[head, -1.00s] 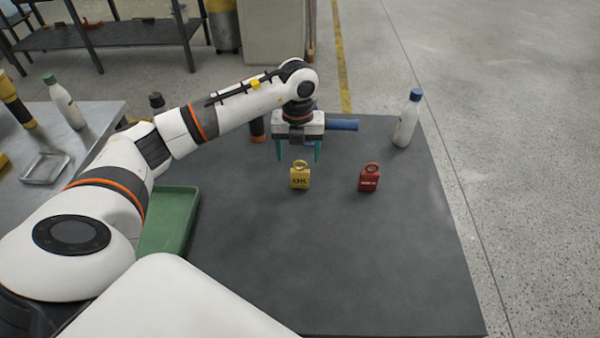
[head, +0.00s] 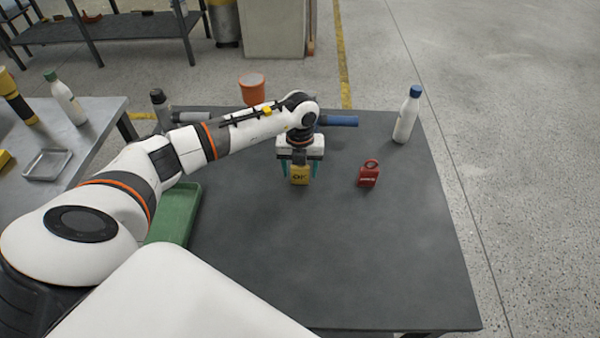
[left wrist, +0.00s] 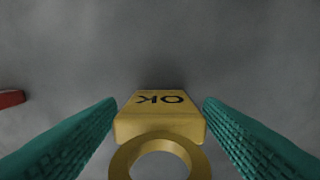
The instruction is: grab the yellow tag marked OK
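The yellow tag marked OK (head: 300,175) stands on the dark table. In the left wrist view the tag (left wrist: 160,118) shows its ring nearest the camera and its lettering upside down. My left gripper (head: 300,173) is lowered over the tag, pointing down. The tag's ring is hidden behind the gripper in the head view. My right gripper is not in view.
A red tag (head: 368,174) stands to the right of the yellow one. A white bottle with a blue cap (head: 405,117) and a blue-handled object (head: 338,121) are farther back. A green tray (head: 175,213) lies at the left. The table's front is clear.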

